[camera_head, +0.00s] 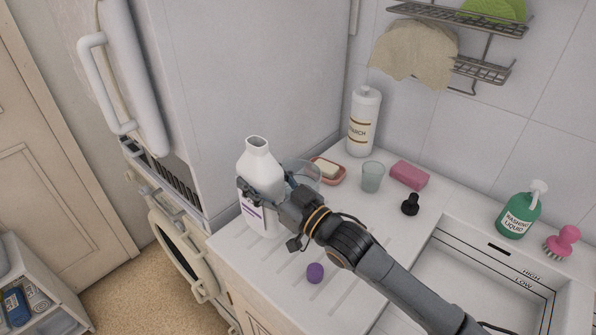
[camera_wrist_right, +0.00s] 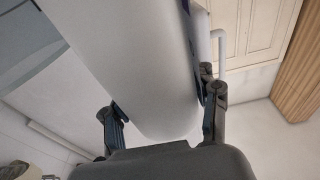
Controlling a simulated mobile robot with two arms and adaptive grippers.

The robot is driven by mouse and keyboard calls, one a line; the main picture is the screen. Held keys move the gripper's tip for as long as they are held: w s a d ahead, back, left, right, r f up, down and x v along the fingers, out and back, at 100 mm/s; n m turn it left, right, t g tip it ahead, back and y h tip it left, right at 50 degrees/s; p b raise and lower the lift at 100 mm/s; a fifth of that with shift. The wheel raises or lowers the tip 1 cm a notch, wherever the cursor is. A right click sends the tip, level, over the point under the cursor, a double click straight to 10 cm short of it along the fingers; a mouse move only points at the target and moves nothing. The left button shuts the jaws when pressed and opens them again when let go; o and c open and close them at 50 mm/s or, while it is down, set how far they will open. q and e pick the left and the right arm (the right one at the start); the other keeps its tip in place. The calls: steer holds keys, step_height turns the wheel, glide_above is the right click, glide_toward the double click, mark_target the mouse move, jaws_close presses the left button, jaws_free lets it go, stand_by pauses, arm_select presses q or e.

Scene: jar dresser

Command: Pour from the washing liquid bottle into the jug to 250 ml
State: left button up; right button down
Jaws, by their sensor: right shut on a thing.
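A white bottle (camera_head: 260,166) with an open, uncapped neck and a purple-marked label stands upright at the counter's left end. My right gripper (camera_head: 264,190) is shut on its body; the wrist view shows the fingers on both sides of the white bottle (camera_wrist_right: 130,60). I cannot tell whether its base touches the counter. A clear glass vessel (camera_head: 308,172), apparently the jug, is just behind and right of the bottle, partly hidden by it and the gripper; its marks are not readable. A green pump bottle (camera_head: 518,215) reading "WASHING LIQUID" stands beside the sink. My left gripper is not in view.
A purple cap (camera_head: 315,272) lies on the counter. Behind are a soap dish (camera_head: 329,172), a starch bottle (camera_head: 363,122), a small glass (camera_head: 372,177), a pink sponge (camera_head: 409,175) and a black stopper (camera_head: 410,205). The fridge (camera_head: 250,80) rises close behind the bottle; the sink is right.

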step_height(320, 180, down, 4)
steer(key=shift+r+b, duration=0.1)
steer(key=shift+b, duration=0.45)
steer(key=shift+r, duration=0.1)
